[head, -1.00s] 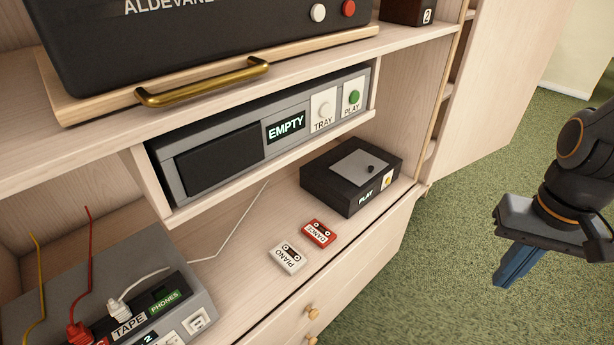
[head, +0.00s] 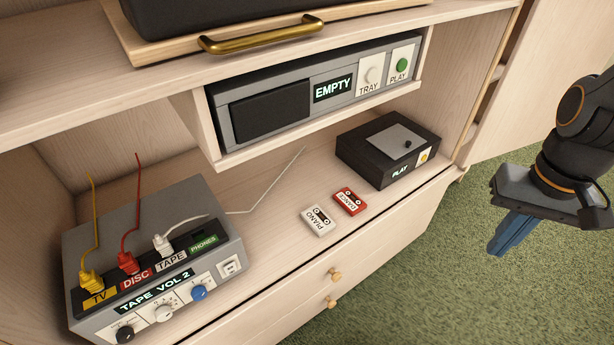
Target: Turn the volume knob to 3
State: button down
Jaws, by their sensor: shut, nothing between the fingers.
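A grey amplifier box (head: 215,225) stands at the lower left of the shelf in the head view. Its lit display (head: 155,291) reads "TAPE VOL 2". Below the display are a black knob (head: 125,334), a white knob (head: 163,313) and a blue knob (head: 199,292); their small labels are too blurred to tell which is the volume knob. My gripper (head: 510,240) has blue fingers, is shut and empty, and hangs over the green carpet at the right, well apart from the amplifier.
Yellow, red and white plugs sit in the amplifier's top. A disc player (head: 270,118) showing "EMPTY" is above. A black tape deck (head: 365,160), white PIANO cassette (head: 318,221) and red DANCE cassette (head: 350,201) lie on the shelf. Drawer knobs (head: 335,274) stick out below.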

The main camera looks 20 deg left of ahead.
aim_at(163, 313)
jog(key=u, duration=3.85)
jog(key=k, duration=1)
jog(key=z, duration=1.3)
